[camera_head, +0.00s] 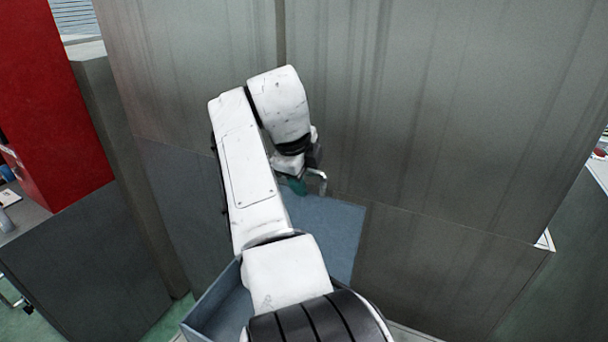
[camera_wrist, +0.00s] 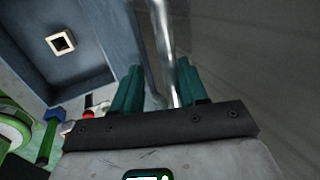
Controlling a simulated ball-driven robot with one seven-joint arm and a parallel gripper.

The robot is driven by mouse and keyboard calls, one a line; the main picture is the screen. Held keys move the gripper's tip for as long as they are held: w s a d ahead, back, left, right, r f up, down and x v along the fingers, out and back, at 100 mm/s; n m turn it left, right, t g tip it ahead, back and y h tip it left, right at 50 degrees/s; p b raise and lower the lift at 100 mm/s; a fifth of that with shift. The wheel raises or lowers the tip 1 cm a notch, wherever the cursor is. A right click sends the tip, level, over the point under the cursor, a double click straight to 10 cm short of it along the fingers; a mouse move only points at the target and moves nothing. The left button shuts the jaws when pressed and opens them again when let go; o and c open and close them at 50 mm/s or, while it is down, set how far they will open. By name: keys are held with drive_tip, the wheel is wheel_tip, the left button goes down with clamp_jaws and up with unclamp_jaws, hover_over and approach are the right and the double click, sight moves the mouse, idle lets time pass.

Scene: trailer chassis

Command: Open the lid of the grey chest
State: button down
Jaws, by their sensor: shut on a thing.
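The grey chest (camera_head: 212,302) is blue-grey and stands low in the head view, partly hidden behind my arm. Its lid (camera_head: 335,228) is a flat panel that appears raised and tilted up near the metal wall, so the chest looks at least partly open. A shiny metal handle (camera_head: 318,180) shows at the lid's upper edge. My gripper (camera_head: 299,186) is at this handle. In the wrist view, the teal fingers of my gripper (camera_wrist: 157,88) are shut on the handle bar (camera_wrist: 164,48). A blue-grey rimmed surface (camera_wrist: 85,72) bears a small square fitting.
A tall grey metal wall (camera_head: 440,110) stands close behind the lid. A red cabinet (camera_head: 55,120) and a worktop are at the left. In the wrist view, a green round object (camera_wrist: 15,128) and a blue-and-green tool (camera_wrist: 48,135) lie at the lower left.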

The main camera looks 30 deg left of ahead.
drive_tip(key=c, duration=1.1)
unclamp_jaws()
drive_tip(key=shift+s+f, duration=0.15)
drive_tip(key=shift+f, duration=0.6)
drive_tip(key=shift+r, duration=0.1)
drive_tip(key=shift+r, duration=0.25)
drive_tip(key=b+v, duration=0.3)
drive_tip(key=v, duration=0.7)
drive_tip(key=shift+r, duration=0.35)
